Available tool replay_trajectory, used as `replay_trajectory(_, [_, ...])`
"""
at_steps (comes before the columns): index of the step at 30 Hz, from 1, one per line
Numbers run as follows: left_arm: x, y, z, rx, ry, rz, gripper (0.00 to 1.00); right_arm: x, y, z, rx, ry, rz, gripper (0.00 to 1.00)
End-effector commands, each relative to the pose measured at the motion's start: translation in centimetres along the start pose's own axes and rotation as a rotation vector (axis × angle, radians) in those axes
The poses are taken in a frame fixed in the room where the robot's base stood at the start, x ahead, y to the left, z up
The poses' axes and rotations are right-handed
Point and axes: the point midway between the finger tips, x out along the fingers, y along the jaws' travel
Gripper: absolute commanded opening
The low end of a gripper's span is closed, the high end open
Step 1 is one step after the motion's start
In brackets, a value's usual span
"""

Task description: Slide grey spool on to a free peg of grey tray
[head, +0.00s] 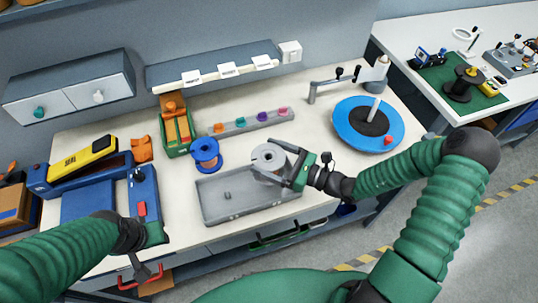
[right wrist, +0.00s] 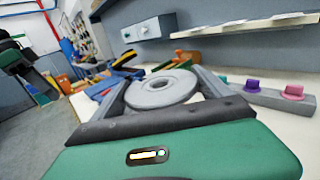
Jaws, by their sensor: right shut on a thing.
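The grey spool (head: 268,156) is held between the fingers of my right gripper (head: 265,162), above the back right part of the grey tray. In the right wrist view the spool (right wrist: 162,88) sits between both fingers, its round flange and centre hole facing up. The grey tray (head: 216,212) lies near the table's front edge. One short peg (head: 228,195) shows standing in its left part; the tray's right part is partly hidden by the spool and gripper. My left gripper (head: 142,272) hangs low at the table's front left; its finger gap is unclear.
A blue spool (head: 206,150) stands just behind the tray. A green bin (head: 176,140) and a grey strip with coloured knobs (head: 240,124) are farther back. A blue round turntable (head: 348,128) stands at right. Blue equipment (head: 145,190) fills the left side.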

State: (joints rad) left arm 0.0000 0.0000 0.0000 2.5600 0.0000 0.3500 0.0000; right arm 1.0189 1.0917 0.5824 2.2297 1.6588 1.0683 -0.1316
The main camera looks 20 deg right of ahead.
Motion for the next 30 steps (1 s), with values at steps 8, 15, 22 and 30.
replay_trajectory(8, [0.5, 0.0, 0.1, 0.0, 0.0, 0.0, 0.36, 0.0, 0.0, -0.9, 0.0, -0.003, 0.001, 0.15])
replay_trajectory(15, [0.8, 0.0, 0.2, 0.0, 0.0, 0.0, 0.36, 0.1, 0.0, -1.6, 0.0, -0.003, 0.001, 0.15])
replay_trajectory(22, [1.1, 0.0, 0.3, 0.0, 0.0, 0.0, 0.36, 0.1, 0.0, -2.3, -0.001, -0.004, 0.001, 0.15])
replay_trajectory(30, [1.1, 0.0, 0.3, 0.0, 0.0, 0.0, 0.36, 0.1, 0.1, -2.3, -0.001, -0.004, 0.001, 0.15])
